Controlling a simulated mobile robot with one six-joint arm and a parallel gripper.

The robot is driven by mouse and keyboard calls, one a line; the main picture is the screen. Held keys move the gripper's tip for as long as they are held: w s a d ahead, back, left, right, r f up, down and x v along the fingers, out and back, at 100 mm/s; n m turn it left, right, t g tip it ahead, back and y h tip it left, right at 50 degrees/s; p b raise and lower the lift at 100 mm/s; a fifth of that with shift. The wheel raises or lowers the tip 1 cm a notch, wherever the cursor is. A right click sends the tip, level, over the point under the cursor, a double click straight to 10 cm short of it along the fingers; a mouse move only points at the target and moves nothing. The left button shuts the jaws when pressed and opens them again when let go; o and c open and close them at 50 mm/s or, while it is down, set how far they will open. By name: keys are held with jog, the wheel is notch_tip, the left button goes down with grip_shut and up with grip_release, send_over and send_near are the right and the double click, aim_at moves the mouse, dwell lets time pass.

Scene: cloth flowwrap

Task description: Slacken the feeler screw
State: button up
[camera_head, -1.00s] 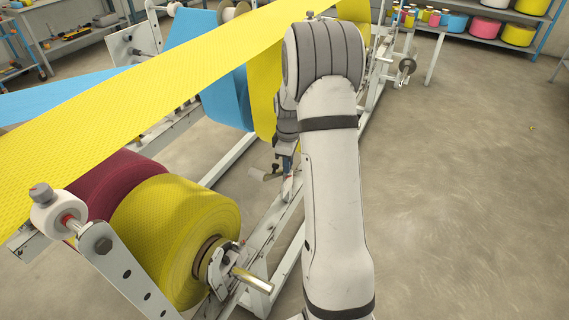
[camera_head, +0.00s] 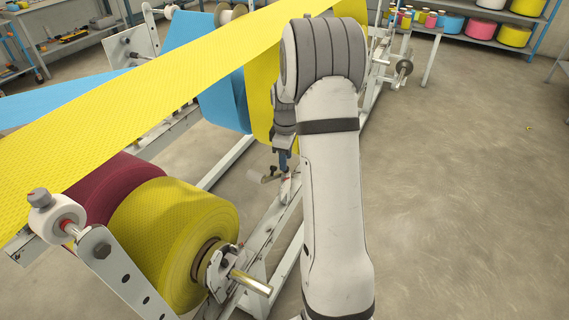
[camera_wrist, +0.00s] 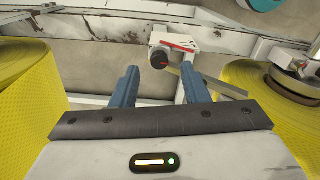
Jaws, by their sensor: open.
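The feeler screw appears to be the dark round knob (camera_wrist: 159,60) on a small white bracket (camera_wrist: 178,42) with a red mark, ahead in the wrist view. My gripper (camera_wrist: 160,74) is open and empty. Its two blue fingers stand on either side of the knob in the picture, with the knob just beyond the tips; I cannot tell the exact gap.
A yellow roll (camera_head: 165,235) and a maroon roll (camera_head: 100,190) sit on the white frame at left. A yellow web (camera_head: 150,95) stretches overhead. In the wrist view yellow rolls flank my gripper at left (camera_wrist: 30,100) and right (camera_wrist: 250,95). The floor at right (camera_head: 470,200) is clear.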

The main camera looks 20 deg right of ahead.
jog(key=shift+r, duration=2.35)
jog(key=s+a+r+m+t+p, duration=0.1)
jog(key=s+a+r+m+p, duration=0.3)
jog(key=s+a+r, duration=0.65)
jog(key=s+a+r+m+p, duration=0.1)
jog(key=s+a+r+m, duration=0.1)
jog(key=s, duration=0.6)
jog(key=s+a+r+m+t+p, duration=0.1)
jog(key=s+a+r+m+p, duration=0.1)
jog(key=s, duration=0.6)
notch_tip(320, 180, up, 2)
jog(key=shift+a+m+t, duration=0.3)
jog(key=shift+a+m, duration=0.35)
jog(key=shift+m, duration=0.25)
